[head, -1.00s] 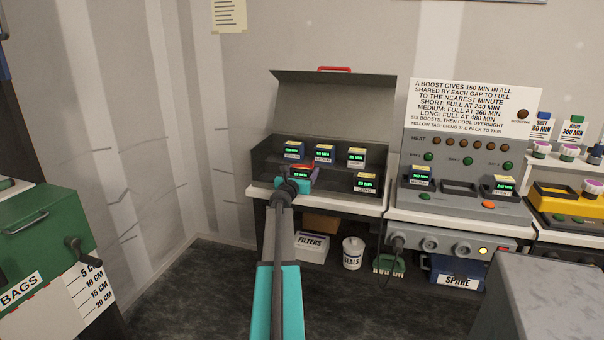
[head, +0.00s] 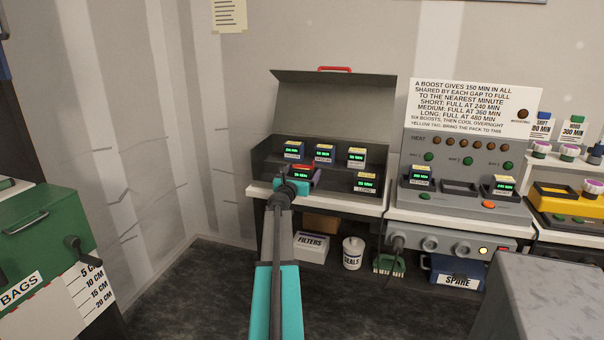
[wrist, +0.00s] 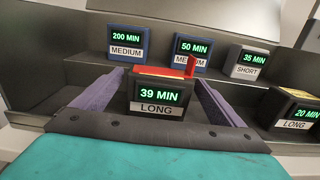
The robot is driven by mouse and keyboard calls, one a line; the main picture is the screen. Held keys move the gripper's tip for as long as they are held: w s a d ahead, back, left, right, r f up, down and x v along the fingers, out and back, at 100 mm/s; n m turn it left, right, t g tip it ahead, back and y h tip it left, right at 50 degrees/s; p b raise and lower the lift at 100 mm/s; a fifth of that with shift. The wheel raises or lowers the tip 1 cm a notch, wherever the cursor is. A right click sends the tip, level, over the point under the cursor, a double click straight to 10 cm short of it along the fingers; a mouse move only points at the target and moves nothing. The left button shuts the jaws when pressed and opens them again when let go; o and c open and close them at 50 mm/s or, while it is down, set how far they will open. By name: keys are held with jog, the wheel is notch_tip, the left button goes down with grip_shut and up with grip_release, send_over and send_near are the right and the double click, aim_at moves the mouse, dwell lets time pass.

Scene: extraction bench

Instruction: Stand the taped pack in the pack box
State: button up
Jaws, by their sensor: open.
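The taped pack is a dark LONG pack (wrist: 157,97) with red tape on top, its display reading 39 MIN. In the head view the taped pack (head: 302,174) stands in the front row of the grey pack box (head: 262,160), left of centre. My gripper (head: 300,181) is open around it. In the wrist view one finger of my gripper (wrist: 158,100) is on each side of the pack, with small gaps showing. The pack looks upright; its lower edge is partly hidden by my gripper.
In the box's back row stand a 200 MIN MEDIUM pack (wrist: 140,42), a 50 MIN MEDIUM pack (wrist: 186,50) and a 35 MIN SHORT pack (wrist: 247,62). A 20 MIN LONG pack (wrist: 294,112) stands front right. The booster (head: 458,190) is to the right.

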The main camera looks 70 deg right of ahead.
jog(key=a, duration=1)
jog(key=shift+s+a+b, duration=0.2)
jog(key=shift+s+b, duration=0.1)
jog(key=shift+s, duration=0.05)
dwell(0.6)
